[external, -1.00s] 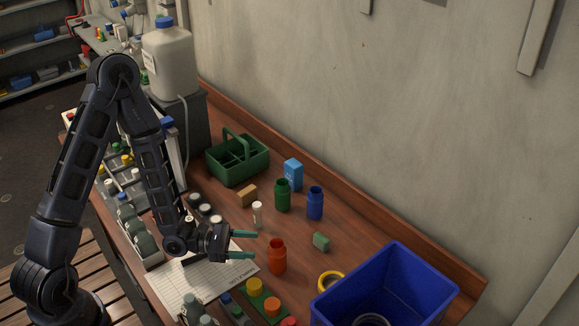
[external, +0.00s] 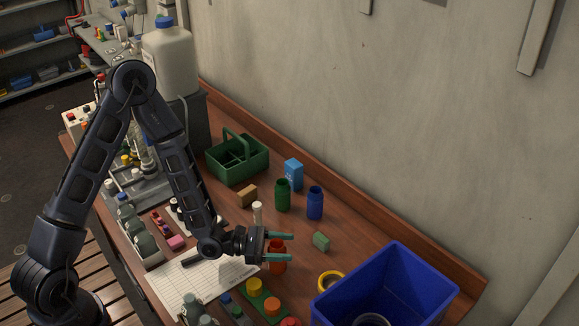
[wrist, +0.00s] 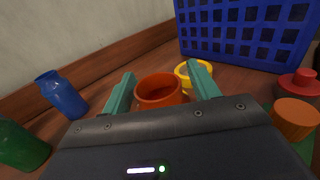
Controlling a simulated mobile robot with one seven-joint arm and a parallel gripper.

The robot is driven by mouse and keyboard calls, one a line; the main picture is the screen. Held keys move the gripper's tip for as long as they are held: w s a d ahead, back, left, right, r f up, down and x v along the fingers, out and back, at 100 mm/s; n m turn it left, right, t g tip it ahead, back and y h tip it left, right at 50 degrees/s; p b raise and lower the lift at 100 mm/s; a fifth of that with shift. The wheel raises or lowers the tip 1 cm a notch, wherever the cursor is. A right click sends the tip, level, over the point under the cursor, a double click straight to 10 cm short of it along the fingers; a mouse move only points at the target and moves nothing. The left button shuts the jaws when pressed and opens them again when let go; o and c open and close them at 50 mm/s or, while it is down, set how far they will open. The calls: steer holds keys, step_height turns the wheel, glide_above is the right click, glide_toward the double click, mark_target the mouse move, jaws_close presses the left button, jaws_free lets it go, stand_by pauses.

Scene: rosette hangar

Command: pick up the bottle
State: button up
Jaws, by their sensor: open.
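An orange-red bottle (external: 277,268) with an open mouth stands upright on the wooden bench. My gripper (external: 289,247) is open and empty, with its teal fingers at the bottle's upper part in the external view. In the wrist view the orange-red bottle (wrist: 158,93) shows between the two spread fingers (wrist: 162,80); I cannot tell whether they touch it. A green bottle (external: 283,196) and a blue bottle (external: 315,204) stand upright farther back. The blue bottle (wrist: 61,94) and green bottle (wrist: 20,146) are at the left in the wrist view.
A blue crate (external: 400,262) and a yellow ring (external: 330,281) are to the right. A white bottle (external: 257,213), a tan block (external: 247,195) and a green caddy (external: 237,160) are farther left. Orange and yellow pieces stand on a green board (external: 252,303) in front.

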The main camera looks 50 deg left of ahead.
steer(key=c, duration=1)
steer(key=shift+r, duration=0.1)
step_height(320, 180, up, 20)
stand_by(0.5)
